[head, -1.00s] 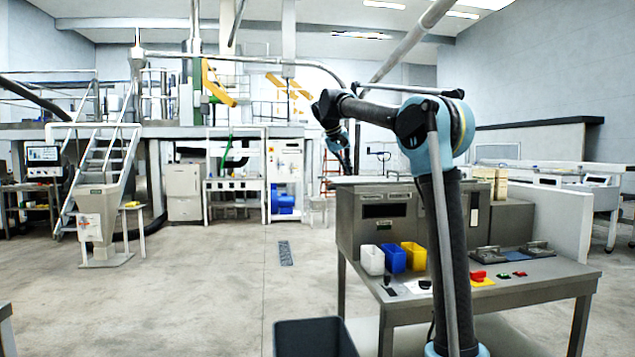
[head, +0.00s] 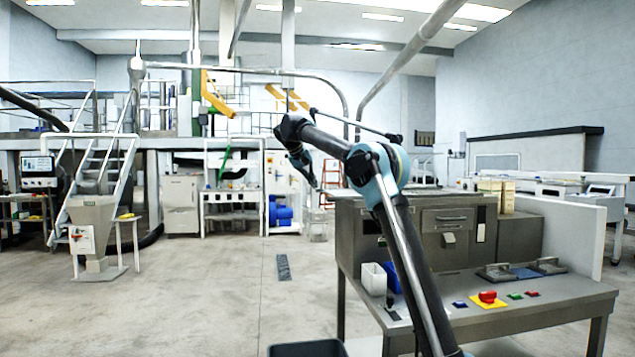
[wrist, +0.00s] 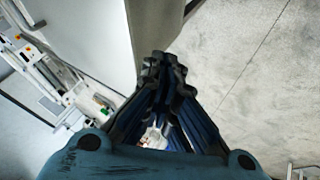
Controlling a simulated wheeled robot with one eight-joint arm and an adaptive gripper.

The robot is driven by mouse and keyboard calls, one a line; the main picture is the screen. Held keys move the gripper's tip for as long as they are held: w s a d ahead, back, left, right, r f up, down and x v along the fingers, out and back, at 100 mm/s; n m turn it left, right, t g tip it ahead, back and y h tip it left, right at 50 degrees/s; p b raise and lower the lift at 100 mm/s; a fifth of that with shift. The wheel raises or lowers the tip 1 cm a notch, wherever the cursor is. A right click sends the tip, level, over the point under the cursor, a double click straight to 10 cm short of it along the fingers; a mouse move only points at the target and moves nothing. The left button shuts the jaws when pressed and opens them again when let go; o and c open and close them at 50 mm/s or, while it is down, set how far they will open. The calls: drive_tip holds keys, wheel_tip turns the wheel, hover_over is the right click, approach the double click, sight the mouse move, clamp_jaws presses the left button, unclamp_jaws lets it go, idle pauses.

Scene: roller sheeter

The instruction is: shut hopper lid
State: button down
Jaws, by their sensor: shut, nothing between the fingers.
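A grey funnel-shaped hopper (head: 91,222) stands on the floor at the left of the head view, with a white panel on its front. I cannot make out its lid at this distance. My arm reaches up and to the left from the right foreground. My gripper (head: 313,180) hangs small at the arm's far end, well to the right of the hopper in the picture. In the wrist view my gripper (wrist: 164,62) has its dark fingers together at the tips, with nothing held. The hopper is not recognisable in the wrist view.
A grey control bench (head: 480,310) with buttons stands at the right, beside my arm. A dark bin (head: 307,349) is at the bottom edge.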

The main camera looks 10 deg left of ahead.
drive_tip(key=w+d+f, duration=0.3)
drive_tip(key=d+f, duration=0.1)
drive_tip(key=d, duration=0.1)
drive_tip(key=shift+w+d+f, duration=0.3)
drive_tip(key=shift+w+f, duration=0.05)
drive_tip(key=shift+w, duration=0.05)
drive_tip(key=shift+a, duration=0.1)
